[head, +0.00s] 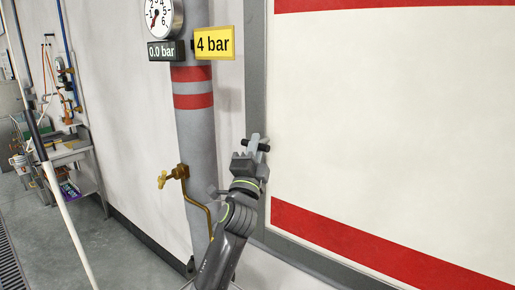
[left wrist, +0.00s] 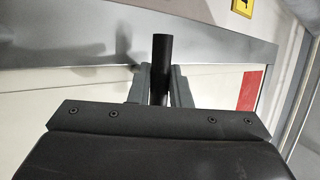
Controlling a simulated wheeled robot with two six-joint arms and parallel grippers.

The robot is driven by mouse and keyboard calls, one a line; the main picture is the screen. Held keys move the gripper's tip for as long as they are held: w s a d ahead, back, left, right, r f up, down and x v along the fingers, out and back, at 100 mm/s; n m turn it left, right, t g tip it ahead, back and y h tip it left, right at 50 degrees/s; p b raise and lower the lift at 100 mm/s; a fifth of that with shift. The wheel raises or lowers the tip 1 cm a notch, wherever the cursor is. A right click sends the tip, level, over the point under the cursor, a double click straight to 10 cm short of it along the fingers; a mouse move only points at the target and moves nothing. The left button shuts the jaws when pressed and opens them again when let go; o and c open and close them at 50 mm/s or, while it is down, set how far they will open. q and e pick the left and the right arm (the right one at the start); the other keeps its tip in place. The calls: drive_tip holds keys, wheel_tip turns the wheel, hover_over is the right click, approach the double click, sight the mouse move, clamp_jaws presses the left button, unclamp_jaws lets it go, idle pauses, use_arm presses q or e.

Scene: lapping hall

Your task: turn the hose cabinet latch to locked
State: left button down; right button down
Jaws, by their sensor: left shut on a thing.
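The hose cabinet (head: 390,120) is a large white panel with red bands and a grey frame at the right of the head view. Its latch handle (head: 264,147) is a short black bar at the left edge of the frame, partly hidden by my left gripper (head: 251,150). In the left wrist view the dark round bar of the handle (left wrist: 162,50) stands between the two fingers of my left gripper (left wrist: 161,82), which are shut on it. The latch's base and any lock marking are hidden. My right gripper is not in view.
A grey pipe (head: 195,130) with red bands, a gauge (head: 163,15), a yellow "4 bar" sign (head: 214,43) and a brass tap (head: 172,175) stands just left of my arm. A cluttered bench (head: 65,152) is far left. A pale pole (head: 62,205) crosses the left side.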

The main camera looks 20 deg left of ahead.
use_arm(q)
drive_tip(key=shift+s+r, duration=0.1)
drive_tip(key=shift+r, duration=0.25)
drive_tip(key=c, duration=1.5)
unclamp_jaws()
drive_tip(key=shift+a, duration=0.15)
drive_tip(key=shift+c, duration=0.2)
drive_tip(key=shift+o, duration=0.9)
drive_tip(key=shift+a+y, duration=0.15)
drive_tip(key=shift+y, duration=0.15)
drive_tip(key=shift+f, duration=0.15)
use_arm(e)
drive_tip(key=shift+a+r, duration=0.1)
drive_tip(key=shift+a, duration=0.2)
use_arm(q)
drive_tip(key=shift+s+f, duration=0.1)
drive_tip(key=shift+f, duration=0.1)
drive_tip(key=a+b+v, duration=0.1)
drive_tip(key=v, duration=1.6)
drive_tip(key=shift+d, duration=0.4)
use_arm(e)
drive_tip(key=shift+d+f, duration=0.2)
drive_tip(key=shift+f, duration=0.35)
use_arm(q)
drive_tip(key=shift+s+r, duration=0.1)
drive_tip(key=shift+s, duration=0.05)
